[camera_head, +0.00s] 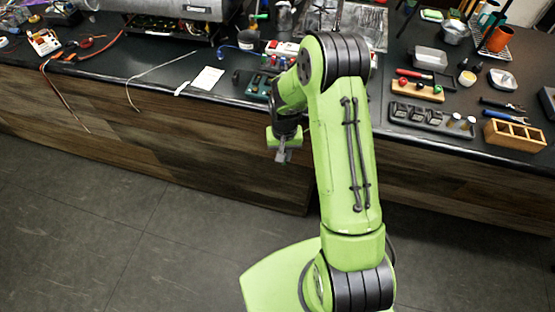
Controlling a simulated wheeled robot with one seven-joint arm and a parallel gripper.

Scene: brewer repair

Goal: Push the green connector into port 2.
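My gripper (283,157) hangs at the end of my green arm, in front of the counter's front panel and lower in the picture than the counter top. Its fingers are small and dark here, and I cannot tell whether they are open or shut. I see nothing clearly held in it. I cannot make out the green connector or port 2 for certain. A small dark board with green parts (258,86) lies near the counter's front edge, partly hidden by my arm. My upper arm covers the middle of the counter.
The dark counter (215,100) runs across the view. A metal cylinder machine (190,8) stands at the back left. A white paper (207,78) and loose wires lie at the front. A wooden box (514,135) and a dark tool tray (432,119) stand at right. The floor is clear.

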